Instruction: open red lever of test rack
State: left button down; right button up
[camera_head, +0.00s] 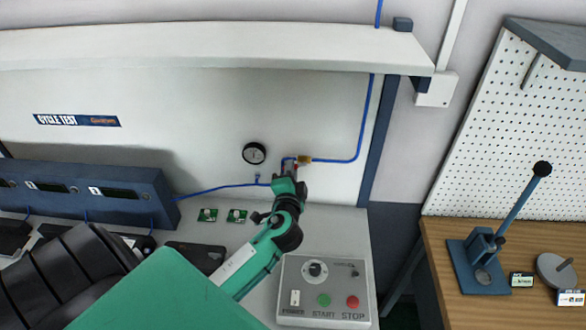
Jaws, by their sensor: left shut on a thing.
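The test rack (213,110) is a white back panel with a shelf over it. A small brass valve (305,160) sits on the blue air line at its right part. My left gripper (291,169) is at the valve, its fingertips just left of the brass body, shut on the red lever. Only a small trace of red shows there; the fingers hide most of the lever, and its angle cannot be told. My right gripper is not in view.
A round gauge (254,153) is left of the valve. A grey control box (324,290) with START and STOP buttons stands on the bench below. A blue instrument box (90,195) is at left. A wooden bench (450,243) with a lever press (488,255) is at right.

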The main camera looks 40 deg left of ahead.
pick_arm(q)
jog(key=shift+a+r+m+p, duration=0.1)
jog(key=shift+r+m+p, duration=0.2)
jog(key=shift+m+p, duration=0.5)
jog(key=shift+r+m+p, duration=0.3)
jog(key=shift+m+p, duration=0.1)
jog(key=shift+m, duration=0.8)
jog(key=c, duration=1.4)
grip_release()
jog(key=shift+c, duration=0.2)
jog(key=shift+s, duration=0.1)
jog(key=b+v, duration=0.5)
jog(key=v, duration=0.8)
jog(key=shift+s, duration=0.35)
